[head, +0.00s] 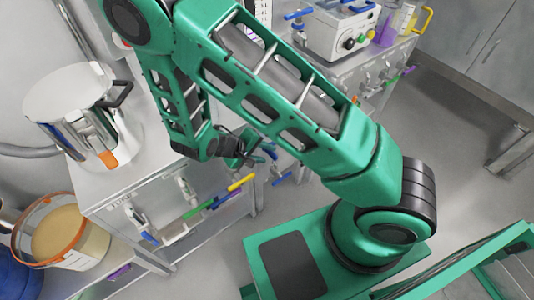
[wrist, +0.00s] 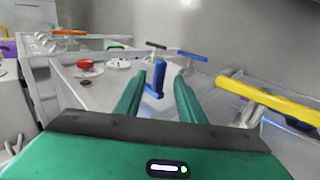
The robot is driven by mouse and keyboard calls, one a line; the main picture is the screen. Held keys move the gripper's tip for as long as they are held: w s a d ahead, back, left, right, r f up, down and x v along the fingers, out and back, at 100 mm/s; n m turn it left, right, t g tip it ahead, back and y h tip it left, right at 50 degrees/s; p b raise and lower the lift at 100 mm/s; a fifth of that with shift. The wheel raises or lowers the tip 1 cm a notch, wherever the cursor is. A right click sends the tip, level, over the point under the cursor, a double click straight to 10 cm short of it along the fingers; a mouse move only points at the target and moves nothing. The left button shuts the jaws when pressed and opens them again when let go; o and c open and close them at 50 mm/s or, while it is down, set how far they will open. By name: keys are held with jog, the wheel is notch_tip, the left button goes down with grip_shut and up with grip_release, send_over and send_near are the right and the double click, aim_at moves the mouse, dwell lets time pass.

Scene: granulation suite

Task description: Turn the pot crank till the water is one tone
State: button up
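A steel pot (head: 85,112) stands at the left on a grey cabinet top. A black handle (head: 122,93) is at its upper right side and an orange part (head: 107,158) low on its front; I cannot tell which part is the crank. The water inside is not visible. My gripper (head: 240,148) is right of the pot, apart from it, partly hidden by my arm. In the wrist view my gripper (wrist: 158,90) has its two green fingers apart. An upright blue handle (wrist: 159,76) shows in the gap, and whether it is between or beyond the fingertips is unclear.
Yellow (head: 241,182), green and blue handles stick out along the cabinet's front. A tub with tan contents (head: 65,235) stands lower left. A white control box (head: 340,30) sits on the back bench. The floor (head: 450,140) at right is clear.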

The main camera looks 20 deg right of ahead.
jog(key=v, duration=0.8)
